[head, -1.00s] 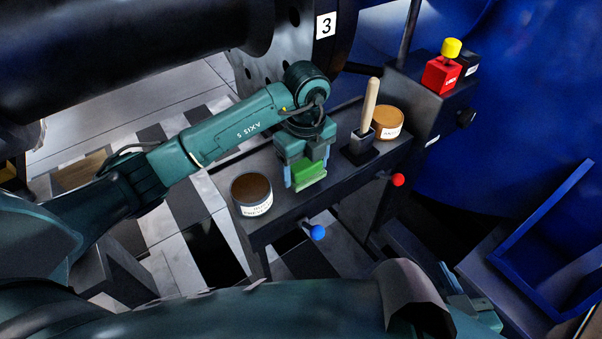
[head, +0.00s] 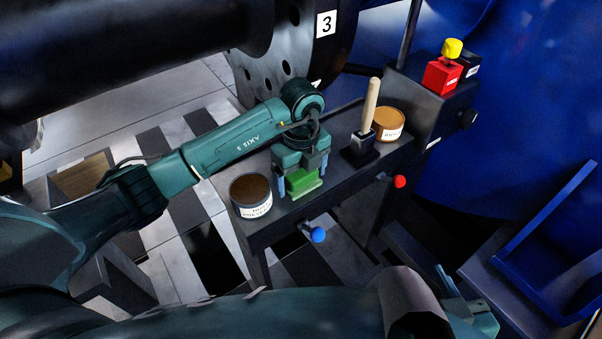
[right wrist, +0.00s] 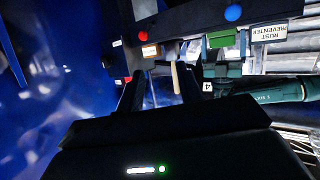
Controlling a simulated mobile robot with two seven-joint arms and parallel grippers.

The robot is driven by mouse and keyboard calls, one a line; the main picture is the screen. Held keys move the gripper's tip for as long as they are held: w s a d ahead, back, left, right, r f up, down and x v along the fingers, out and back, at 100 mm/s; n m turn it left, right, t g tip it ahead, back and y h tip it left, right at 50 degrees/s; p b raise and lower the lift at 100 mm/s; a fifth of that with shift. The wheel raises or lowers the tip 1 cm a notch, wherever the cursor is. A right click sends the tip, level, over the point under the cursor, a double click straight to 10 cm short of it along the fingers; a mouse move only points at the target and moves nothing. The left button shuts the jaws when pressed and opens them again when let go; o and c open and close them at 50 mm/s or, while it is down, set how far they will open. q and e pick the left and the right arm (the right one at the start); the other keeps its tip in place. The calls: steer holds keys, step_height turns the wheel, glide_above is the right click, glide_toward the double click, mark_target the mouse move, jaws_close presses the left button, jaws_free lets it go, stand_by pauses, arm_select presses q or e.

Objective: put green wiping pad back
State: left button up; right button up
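The green wiping pad (head: 303,184) sits on the dark bench top, between a brown tin and a wooden-handled tool. My left gripper (head: 303,174) is right over it, with one finger on each side of the pad. The fingers look spread slightly wider than the pad. The pad also shows, upside down, in the right wrist view (right wrist: 222,39). My right gripper (right wrist: 158,90) is open, its two dark fingers apart with nothing between them. In the head view my right arm hides most of that gripper.
The bench (head: 285,218) also holds the rust preventer tin (head: 251,193), the wooden-handled tool (head: 370,105) and an orange-brown tin (head: 388,122). A blue knob (head: 318,235) and a red knob (head: 399,181) stick out in front. A red box with yellow button (head: 443,75) stands right.

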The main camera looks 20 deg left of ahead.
arm_select(q)
steer(key=shift+o, duration=0.7)
